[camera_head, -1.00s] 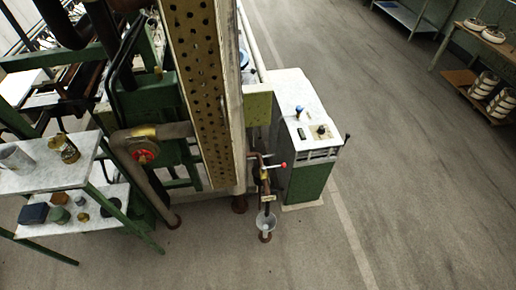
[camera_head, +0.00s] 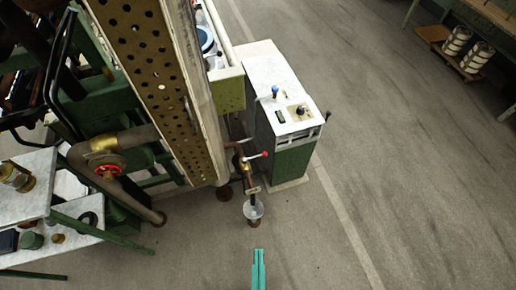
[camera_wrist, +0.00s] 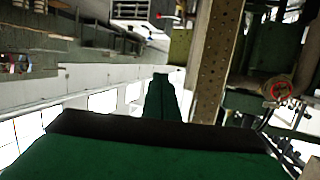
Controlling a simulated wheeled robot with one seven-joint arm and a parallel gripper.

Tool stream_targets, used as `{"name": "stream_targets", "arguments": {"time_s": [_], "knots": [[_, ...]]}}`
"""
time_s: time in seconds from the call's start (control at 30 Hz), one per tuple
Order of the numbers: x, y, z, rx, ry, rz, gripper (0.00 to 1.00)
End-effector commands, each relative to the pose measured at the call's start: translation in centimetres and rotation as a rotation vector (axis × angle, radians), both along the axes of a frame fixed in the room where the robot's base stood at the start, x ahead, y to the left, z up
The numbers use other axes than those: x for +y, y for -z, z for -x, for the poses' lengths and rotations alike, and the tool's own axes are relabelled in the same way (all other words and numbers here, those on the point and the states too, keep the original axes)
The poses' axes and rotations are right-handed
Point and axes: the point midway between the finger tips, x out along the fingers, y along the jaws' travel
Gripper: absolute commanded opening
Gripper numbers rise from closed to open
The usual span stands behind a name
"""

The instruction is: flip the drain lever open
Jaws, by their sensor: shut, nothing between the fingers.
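The drain lever (camera_head: 257,155) is a thin pale handle with a red tip. It sticks out to the right from a brass valve (camera_head: 243,168) on a drain pipe at the end of the long perforated basin frame. A small clear cup (camera_head: 253,209) is under the pipe outlet. My gripper (camera_head: 258,256) shows at the bottom of the head view as two teal fingers, shut and empty. In the picture it is below the cup, apart from the lever.
A marble-topped green cabinet (camera_head: 284,90) stands right of the valve. The perforated frame (camera_head: 160,85) rises beside the valve. Open floor (camera_head: 420,190) lies to the right.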

Motion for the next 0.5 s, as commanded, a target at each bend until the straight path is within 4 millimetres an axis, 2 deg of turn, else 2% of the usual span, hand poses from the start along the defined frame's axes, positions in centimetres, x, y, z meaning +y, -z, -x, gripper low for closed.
{"name": "stream_targets", "arguments": {"time_s": [0.13,0.23,0.37,0.5], "knots": [[0.0,0.8,-0.5,0.009,-0.001,0.004,0.00],[0.2,2.7,-1.7,0.036,-0.009,0.012,0.00],[-0.1,6.7,-4.3,0.099,-0.007,0.029,0.00],[-0.5,11.2,-8.0,0.182,-0.007,0.047,0.00]]}}
